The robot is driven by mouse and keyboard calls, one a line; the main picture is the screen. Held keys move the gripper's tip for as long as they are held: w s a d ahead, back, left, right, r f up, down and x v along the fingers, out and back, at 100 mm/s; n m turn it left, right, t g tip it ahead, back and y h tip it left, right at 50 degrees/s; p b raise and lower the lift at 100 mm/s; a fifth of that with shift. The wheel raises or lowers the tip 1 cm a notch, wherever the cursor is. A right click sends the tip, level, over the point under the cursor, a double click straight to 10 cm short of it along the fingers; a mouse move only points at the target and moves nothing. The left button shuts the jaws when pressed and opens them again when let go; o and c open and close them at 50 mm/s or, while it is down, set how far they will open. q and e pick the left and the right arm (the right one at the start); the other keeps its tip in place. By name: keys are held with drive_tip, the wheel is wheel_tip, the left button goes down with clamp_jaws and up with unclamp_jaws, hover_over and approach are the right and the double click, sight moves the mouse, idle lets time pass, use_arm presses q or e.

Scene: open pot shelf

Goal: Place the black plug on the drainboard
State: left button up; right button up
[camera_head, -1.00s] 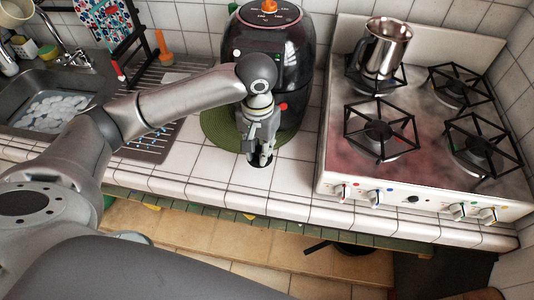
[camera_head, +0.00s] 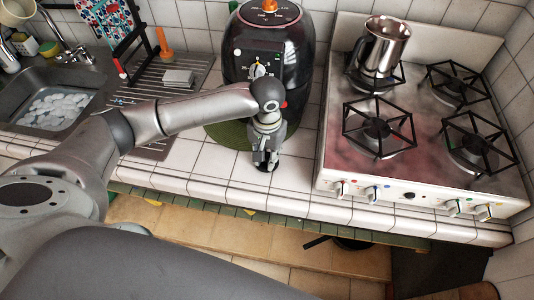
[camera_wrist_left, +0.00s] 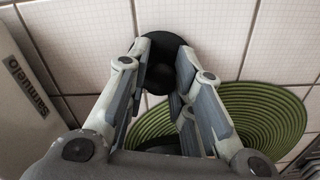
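The black plug (camera_wrist_left: 165,58) is a dark round disc on the white tiled counter in the left wrist view, partly hidden by the fingers. Its dark edge also shows below the fingertips in the head view (camera_head: 266,168). My left gripper (camera_head: 266,160) points down over it, in front of the black air fryer. In the wrist view the left gripper's fingers (camera_wrist_left: 162,62) stand apart, one on each side of the plug, with a visible gap. The ribbed metal drainboard (camera_head: 204,66) lies left of the air fryer, partly behind my left arm. My right gripper is out of view.
The black air fryer (camera_head: 290,55) stands on a round green mat (camera_wrist_left: 255,112) close behind the left gripper. The white stove (camera_head: 336,165) with a metal jug (camera_head: 385,48) is to the right. A grey block (camera_head: 178,78) lies on the drainboard. The sink (camera_head: 20,98) is far left.

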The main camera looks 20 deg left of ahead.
use_arm(q)
drive_tip(key=o, duration=0.3)
